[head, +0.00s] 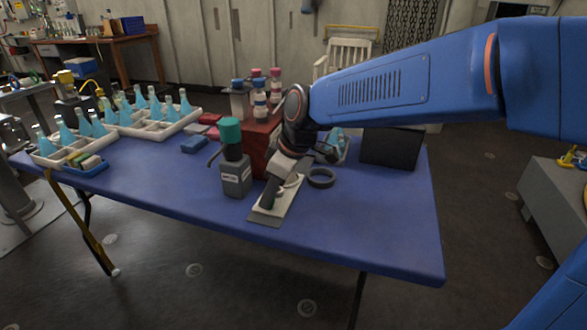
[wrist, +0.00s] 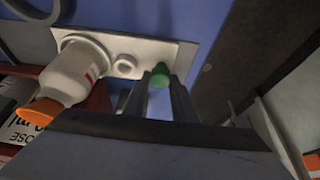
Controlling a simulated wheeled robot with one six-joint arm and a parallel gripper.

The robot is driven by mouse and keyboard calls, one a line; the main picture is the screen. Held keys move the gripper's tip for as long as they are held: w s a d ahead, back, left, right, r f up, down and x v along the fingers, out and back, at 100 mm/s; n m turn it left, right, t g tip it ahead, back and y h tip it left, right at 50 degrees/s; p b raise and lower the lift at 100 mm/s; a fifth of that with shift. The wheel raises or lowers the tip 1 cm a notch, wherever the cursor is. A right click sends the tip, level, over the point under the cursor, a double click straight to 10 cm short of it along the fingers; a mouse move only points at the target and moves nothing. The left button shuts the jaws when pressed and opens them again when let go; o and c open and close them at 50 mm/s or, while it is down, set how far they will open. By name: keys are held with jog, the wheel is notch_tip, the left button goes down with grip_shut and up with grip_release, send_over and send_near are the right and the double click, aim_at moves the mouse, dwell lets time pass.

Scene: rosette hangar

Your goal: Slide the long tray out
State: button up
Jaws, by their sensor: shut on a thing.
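The long tray (head: 262,218) is a pale, narrow slab on the blue table, with its near end toward the table's front edge. My gripper (wrist: 163,88) is shut on the green piece at the tray. In the head view my gripper (head: 268,200) comes down over the tray and hides much of it, including its far end.
A dark ring (head: 321,178) lies to the right, with a black box (head: 391,148) farther back. The table's front right (head: 370,230) is clear.

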jog(key=shift+s+a, duration=0.25)
jog(key=shift+s, duration=0.4)
jog(key=shift+s+a, duration=0.2)
jog(key=shift+s, duration=0.45)
jog(key=o, duration=0.8)
jog(key=shift+r, duration=3.5)
